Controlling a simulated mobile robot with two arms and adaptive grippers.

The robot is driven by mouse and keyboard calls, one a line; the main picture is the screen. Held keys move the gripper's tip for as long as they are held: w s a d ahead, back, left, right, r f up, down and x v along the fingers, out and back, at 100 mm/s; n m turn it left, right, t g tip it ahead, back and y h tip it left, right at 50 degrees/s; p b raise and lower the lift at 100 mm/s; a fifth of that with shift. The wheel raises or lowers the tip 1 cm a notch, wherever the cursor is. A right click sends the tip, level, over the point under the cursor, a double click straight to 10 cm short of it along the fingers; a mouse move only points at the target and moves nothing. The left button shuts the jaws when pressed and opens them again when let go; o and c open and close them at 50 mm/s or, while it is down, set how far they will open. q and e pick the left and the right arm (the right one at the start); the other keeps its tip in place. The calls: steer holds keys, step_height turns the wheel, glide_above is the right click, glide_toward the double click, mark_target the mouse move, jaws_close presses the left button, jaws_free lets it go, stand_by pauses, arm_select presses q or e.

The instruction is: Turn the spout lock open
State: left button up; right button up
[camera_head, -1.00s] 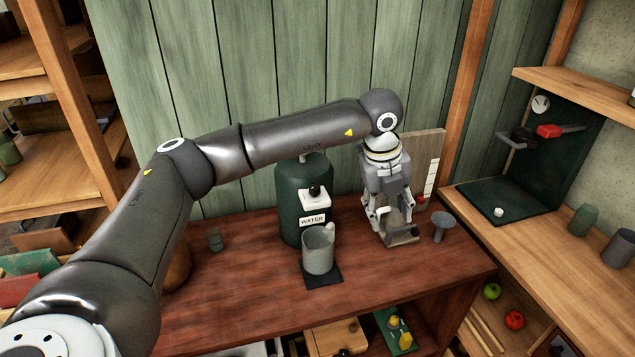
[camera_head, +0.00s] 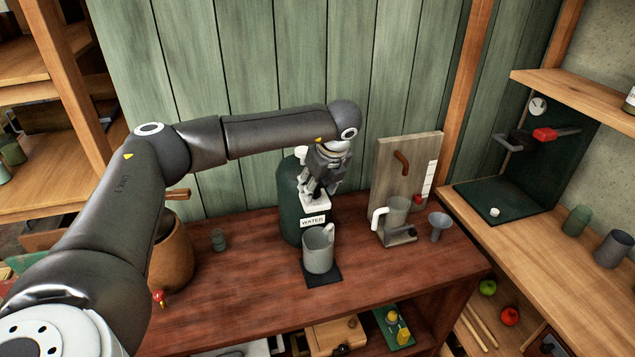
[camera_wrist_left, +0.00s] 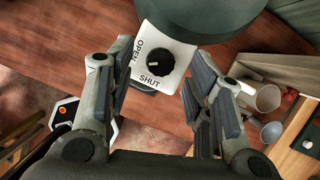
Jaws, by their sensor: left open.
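The spout lock is a black round knob (camera_wrist_left: 158,63) on a white plate (camera_wrist_left: 170,41) marked OPEN and SHUT. A light line on the knob is visible, but which word it points at I cannot tell. The plate sits on the front of the dark green WATER dispenser (camera_head: 290,213). My left gripper (camera_head: 308,187) is in front of the plate and partly hides it in the head view. In the left wrist view the left gripper (camera_wrist_left: 158,95) is open, its fingers on either side of the plate's lower part, with the knob between and beyond them. My right gripper is not in view.
A grey mug (camera_head: 318,250) stands on a black mat (camera_head: 324,279) below the dispenser. A wooden board (camera_head: 388,176) with a hook, a cup (camera_head: 396,212) and a grey funnel (camera_head: 439,222) stand to the right. A small glass (camera_head: 218,240) stands to the left.

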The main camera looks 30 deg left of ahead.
arm_select(q)
steer(key=shift+w+a+f, duration=0.1)
steer(key=shift+f, duration=0.3)
steer(key=shift+c, duration=0.5)
steer(key=c, duration=0.9)
steer(key=m+b, duration=0.1)
steer(key=b, duration=0.1)
steer(key=m+b, duration=0.1)
steer(key=b, duration=0.1)
steer(key=shift+a+f+m+t+h, duration=0.1)
steer(key=shift+f+m+t+h, duration=0.2)
steer(key=shift+t, duration=0.1)
steer(key=shift+s+r+m+t+b, duration=0.2)
steer(key=shift+m+t+b, duration=0.1)
steer(key=shift+m+b, duration=0.7)
steer(key=shift+a+m+h+b, duration=0.1)
steer(key=shift+m+h+b, duration=0.4)
steer(key=shift+m, duration=0.2)
steer(key=shift+r, duration=0.1)
steer(key=o, duration=1)
